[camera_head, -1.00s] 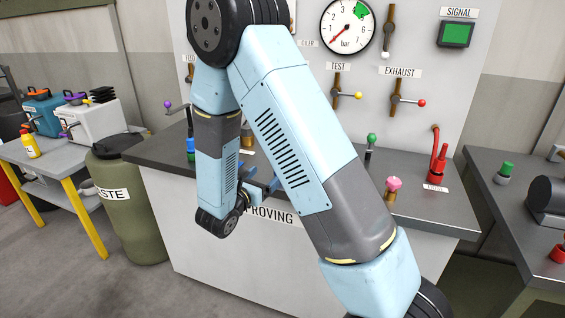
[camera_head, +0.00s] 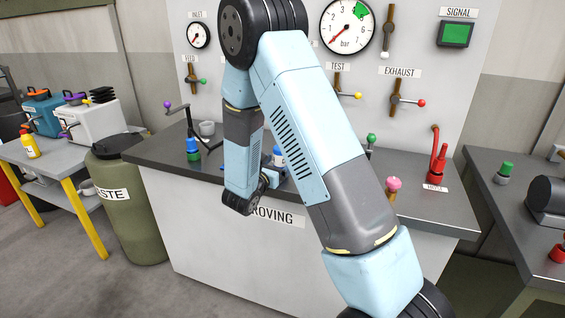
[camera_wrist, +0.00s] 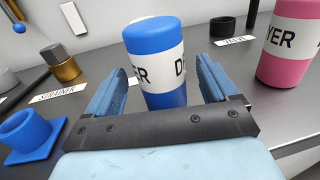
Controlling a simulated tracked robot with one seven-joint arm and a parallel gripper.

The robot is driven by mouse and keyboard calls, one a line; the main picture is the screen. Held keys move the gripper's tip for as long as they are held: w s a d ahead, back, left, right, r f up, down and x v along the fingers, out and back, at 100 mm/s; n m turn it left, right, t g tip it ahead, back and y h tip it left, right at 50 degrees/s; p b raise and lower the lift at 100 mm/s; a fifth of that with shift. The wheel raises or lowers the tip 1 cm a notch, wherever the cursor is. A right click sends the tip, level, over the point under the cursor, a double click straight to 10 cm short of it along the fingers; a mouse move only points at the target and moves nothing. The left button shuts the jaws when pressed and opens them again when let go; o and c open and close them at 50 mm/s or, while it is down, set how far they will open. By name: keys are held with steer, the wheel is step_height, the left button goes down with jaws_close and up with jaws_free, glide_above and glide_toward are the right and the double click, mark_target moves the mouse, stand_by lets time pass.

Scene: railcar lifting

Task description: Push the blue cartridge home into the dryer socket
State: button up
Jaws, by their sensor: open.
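The blue cartridge (camera_wrist: 155,60) has a white band with black letters and stands upright in the wrist view. My gripper (camera_wrist: 160,82) is open, with one finger on each side of the cartridge; I cannot tell whether they touch it. The cartridge's lower end is hidden behind the gripper's dark crossbar. A blue ring-shaped socket (camera_wrist: 30,135) on a flat base is at the left; no label on it is readable. In the head view, part of the cartridge (camera_head: 278,154) shows beside my arm, which hides much around it.
A pink cartridge (camera_wrist: 288,45) marked as a dryer stands close at the right. A brass fitting (camera_wrist: 60,63) is by the strainer label. A black cup (camera_wrist: 222,27) stands behind. In the head view, a blue-and-green item (camera_head: 193,150) and grey cup (camera_head: 207,128) stand left on the bench.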

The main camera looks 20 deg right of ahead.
steer(key=x, duration=0.3)
steer(key=shift+w+d, duration=0.2)
steer(key=shift+d, duration=0.15)
steer(key=c, duration=1.2)
steer(key=shift+c, duration=0.4)
steer(key=shift+r, duration=0.1)
